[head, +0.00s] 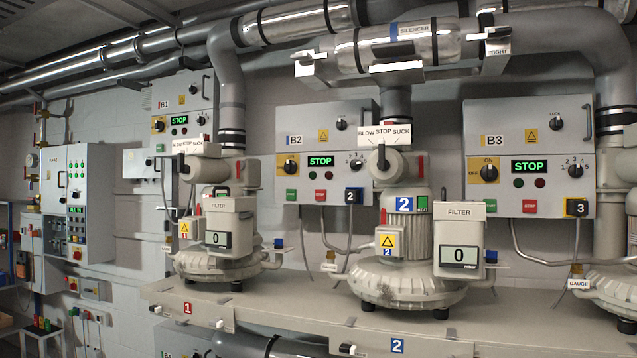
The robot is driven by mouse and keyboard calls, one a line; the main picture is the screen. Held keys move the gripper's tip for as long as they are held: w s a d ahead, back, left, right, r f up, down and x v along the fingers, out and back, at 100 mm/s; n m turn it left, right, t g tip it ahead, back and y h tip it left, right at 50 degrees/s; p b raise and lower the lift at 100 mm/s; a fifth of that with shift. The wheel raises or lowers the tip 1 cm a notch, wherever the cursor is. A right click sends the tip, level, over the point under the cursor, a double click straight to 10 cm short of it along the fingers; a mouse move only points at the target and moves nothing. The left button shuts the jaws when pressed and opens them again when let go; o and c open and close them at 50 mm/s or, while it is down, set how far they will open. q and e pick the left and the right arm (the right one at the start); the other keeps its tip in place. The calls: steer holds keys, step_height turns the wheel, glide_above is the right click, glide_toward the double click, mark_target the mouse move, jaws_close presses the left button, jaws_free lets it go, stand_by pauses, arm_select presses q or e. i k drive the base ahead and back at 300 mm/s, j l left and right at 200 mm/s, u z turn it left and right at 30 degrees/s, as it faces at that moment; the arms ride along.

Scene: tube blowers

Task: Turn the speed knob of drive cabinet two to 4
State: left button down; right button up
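Drive cabinet B2 (285,168) hangs on the wall in the middle of the head view, behind blower two. Its small dark speed knob (357,165) sits on the right side of the front, right of the green STOP display (320,161). Small numerals surround the knob, but its pointer is too small to read. Left of the display is a black rotary switch on a yellow plate (290,168). Neither of my grippers is in view.
Blower two (409,240) stands on the grey bench (290,313) in front of the cabinet. Its BLOW STOP SUCK lever (382,154) stands just right of the speed knob. Cabinet B3 (477,143) is at right, cabinet B1 (168,122) at left.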

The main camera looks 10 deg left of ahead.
mark_target(356, 165)
steer(key=i+l+u, duration=0.1)
steer(key=i, duration=0.95)
